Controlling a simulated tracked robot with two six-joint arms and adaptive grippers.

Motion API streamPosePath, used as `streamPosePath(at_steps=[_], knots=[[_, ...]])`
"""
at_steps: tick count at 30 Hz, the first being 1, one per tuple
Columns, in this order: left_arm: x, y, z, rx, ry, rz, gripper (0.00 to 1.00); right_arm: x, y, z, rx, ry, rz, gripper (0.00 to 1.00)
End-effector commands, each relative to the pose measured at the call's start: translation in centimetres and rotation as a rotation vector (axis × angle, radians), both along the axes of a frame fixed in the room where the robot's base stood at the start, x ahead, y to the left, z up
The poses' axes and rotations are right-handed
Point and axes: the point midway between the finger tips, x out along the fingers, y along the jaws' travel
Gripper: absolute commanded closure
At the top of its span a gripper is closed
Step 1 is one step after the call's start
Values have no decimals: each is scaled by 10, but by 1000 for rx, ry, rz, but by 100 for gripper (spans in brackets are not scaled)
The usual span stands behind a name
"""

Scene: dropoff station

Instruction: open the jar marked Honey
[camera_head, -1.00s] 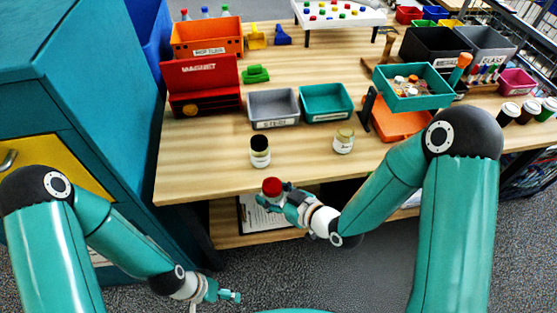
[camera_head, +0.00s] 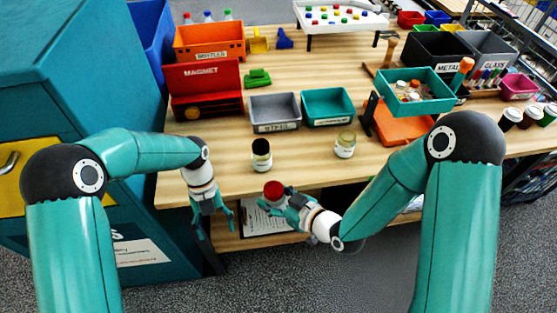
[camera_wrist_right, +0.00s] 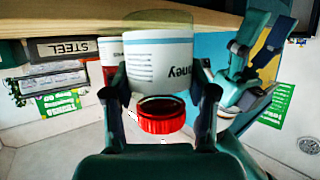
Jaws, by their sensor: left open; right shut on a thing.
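The Honey jar has a red lid (camera_head: 273,189) and a white label ending in "ney". In the right wrist view the jar (camera_wrist_right: 160,62) sits between the fingers of my right gripper (camera_wrist_right: 160,98), with its red lid towards the camera. My right gripper (camera_head: 287,203) is shut on this jar in front of the table's front edge, lid upward in the head view. My left gripper (camera_head: 213,217) is open and empty, left of the jar and apart from it. It also shows in the right wrist view (camera_wrist_right: 245,85). The lower jar is hidden in the head view.
A black-lidded jar (camera_head: 261,155) and a beige-lidded jar (camera_head: 345,145) stand on the wooden table (camera_head: 210,145). Grey (camera_head: 275,128) and teal (camera_head: 328,122) bins stand behind them. A teal cabinet (camera_head: 60,70) is at the left. A clipboard (camera_head: 257,222) lies on the lower shelf.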

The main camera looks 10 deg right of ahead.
Motion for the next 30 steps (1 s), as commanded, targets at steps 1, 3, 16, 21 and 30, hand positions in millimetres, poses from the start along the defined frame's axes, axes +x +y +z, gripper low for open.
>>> streamPosePath(at_steps=[1, 3, 16, 21, 30], knots=[[16, -11, 22, -11, -40, -107, 30, 0, 0, 0, 1, -1, 0, 100], [32, -25, 50, -17, -82, -229, 30, 0, 0, 0, 1, -1, 0, 100], [63, -142, 174, -37, -369, -512, 30, 0, 0, 0, 0, -1, 0, 100], [51, -164, 183, -43, -390, -561, 30, 0, 0, 0, 0, -1, 0, 100], [48, -168, 156, -42, -388, -570, 30, 0, 0, 0, 0, -1, 0, 100]])
